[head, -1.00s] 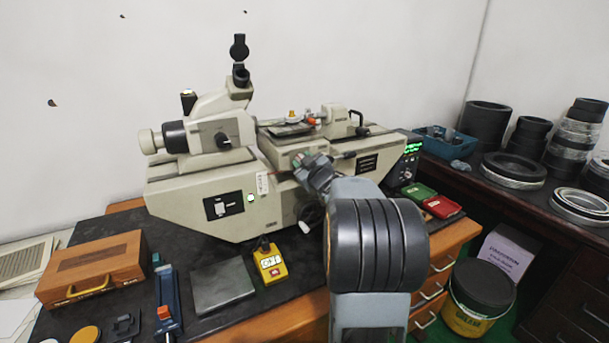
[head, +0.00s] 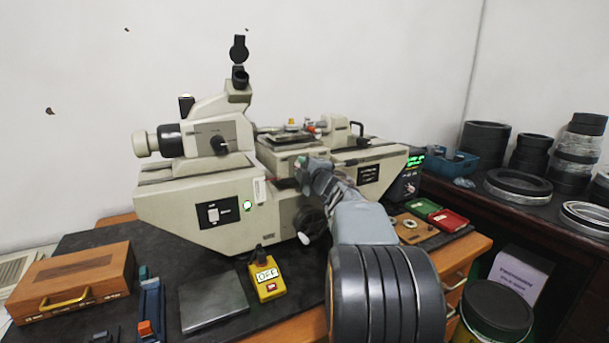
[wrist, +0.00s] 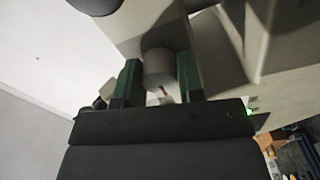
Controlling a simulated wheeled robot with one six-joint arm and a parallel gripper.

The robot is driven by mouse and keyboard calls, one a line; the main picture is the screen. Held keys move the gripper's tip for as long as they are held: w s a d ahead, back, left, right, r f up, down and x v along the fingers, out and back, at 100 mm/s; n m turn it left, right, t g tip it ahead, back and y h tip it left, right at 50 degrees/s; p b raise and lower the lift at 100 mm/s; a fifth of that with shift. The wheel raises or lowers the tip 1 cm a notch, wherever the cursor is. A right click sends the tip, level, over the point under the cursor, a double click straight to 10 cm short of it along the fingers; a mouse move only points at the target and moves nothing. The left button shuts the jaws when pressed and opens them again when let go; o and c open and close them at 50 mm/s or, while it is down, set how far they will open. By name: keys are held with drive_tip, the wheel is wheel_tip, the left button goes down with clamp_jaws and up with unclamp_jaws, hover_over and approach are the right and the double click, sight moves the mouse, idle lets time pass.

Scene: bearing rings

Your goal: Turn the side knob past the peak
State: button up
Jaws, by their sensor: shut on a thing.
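The large cream measuring machine (head: 190,190) stands on the dark bench top, with a microscope-like head at its left. My gripper (head: 308,172) is at the front of the machine's middle carriage, and my arm hides part of that area. In the wrist view my gripper's two green fingers (wrist: 160,82) stand either side of a pale grey round knob (wrist: 158,66) and are shut on it. A small red mark (wrist: 163,91) shows at the knob's lower end. How far the knob is turned cannot be told.
A dark handwheel (head: 310,222) sits just below my gripper. A yellow switch box (head: 266,280), a grey plate (head: 213,300) and a wooden case (head: 75,280) lie on the bench in front. A green-lit display box (head: 408,180) stands at the right.

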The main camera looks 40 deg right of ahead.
drive_tip(key=shift+n, duration=0.5)
drive_tip(key=shift+b, duration=0.35)
drive_tip(key=o, duration=0.9)
drive_tip(key=shift+o, duration=0.2)
drive_tip(key=shift+s, duration=0.1)
drive_tip(key=s+a, duration=0.2)
drive_tip(key=s, duration=1.1)
drive_tip(key=shift+s+f, duration=0.25)
drive_tip(key=shift+d, duration=0.1)
